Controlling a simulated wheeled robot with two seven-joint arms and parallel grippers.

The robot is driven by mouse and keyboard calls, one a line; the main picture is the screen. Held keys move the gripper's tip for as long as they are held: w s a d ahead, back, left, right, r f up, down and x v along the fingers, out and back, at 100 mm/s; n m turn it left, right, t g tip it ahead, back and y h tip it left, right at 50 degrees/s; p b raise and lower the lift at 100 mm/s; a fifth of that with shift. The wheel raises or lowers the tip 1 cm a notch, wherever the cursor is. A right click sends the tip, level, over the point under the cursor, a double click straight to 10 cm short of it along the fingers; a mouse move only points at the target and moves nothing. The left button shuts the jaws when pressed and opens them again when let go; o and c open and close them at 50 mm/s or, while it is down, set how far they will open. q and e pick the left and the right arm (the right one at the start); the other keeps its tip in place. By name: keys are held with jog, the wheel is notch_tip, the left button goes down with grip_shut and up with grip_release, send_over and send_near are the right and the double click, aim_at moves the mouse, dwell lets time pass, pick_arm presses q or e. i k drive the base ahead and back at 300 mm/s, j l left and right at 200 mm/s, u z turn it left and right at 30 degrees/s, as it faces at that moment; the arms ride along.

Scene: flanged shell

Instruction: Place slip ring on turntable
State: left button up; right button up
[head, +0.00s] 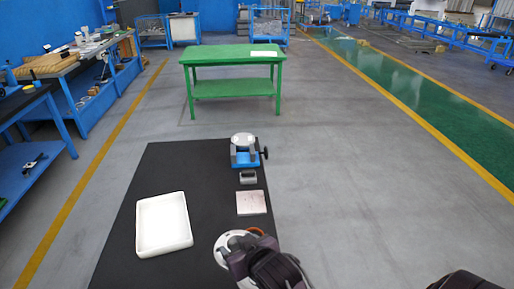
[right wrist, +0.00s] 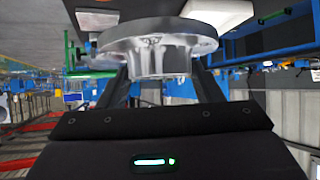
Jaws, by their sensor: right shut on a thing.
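The slip ring appears to be the pale metal flanged part (head: 226,243) at the front of the black mat. In the right wrist view the metal flanged part (right wrist: 158,45) shows a wide flange and a ribbed hub. My right gripper (head: 240,250) is shut on it, one finger on each side. The gripper hides part of it in the head view. The turntable seems to be the blue device with a round white top (head: 243,139) and a dark side handle, farther back on the mat; nothing is seen on its top. My left gripper is not in view.
A white tray (head: 164,247) lies at the left of the black mat (head: 180,165). A pale square plate (head: 251,203) and a small grey block (head: 248,177) lie between the held part and the blue device. A green table (head: 232,54) stands behind.

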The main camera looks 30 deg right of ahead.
aim_at(243, 139)
jog(key=k+l+u, duration=0.1)
jog(key=l, duration=0.75)
jog(key=k+l+u, duration=0.15)
jog(key=l, duration=0.3)
jog(key=k+l, duration=0.1)
jog(key=l, duration=0.3)
jog(key=k+l+u, duration=0.15)
jog(key=l, duration=0.25)
jog(key=i+l, duration=0.15)
jog(key=l, duration=0.15)
jog(key=i+l+u, duration=0.1)
jog(key=l, duration=0.25)
jog(key=i+l+u, duration=0.1)
jog(key=l, duration=0.25)
jog(key=i+l, duration=0.25)
jog(key=i+l+u, duration=0.1)
jog(key=l, duration=0.3)
jog(key=i+l, duration=0.15)
jog(key=l, duration=0.25)
jog(key=i+l+u, duration=0.25)
jog(key=i+l, duration=0.8)
jog(key=i, duration=0.1)
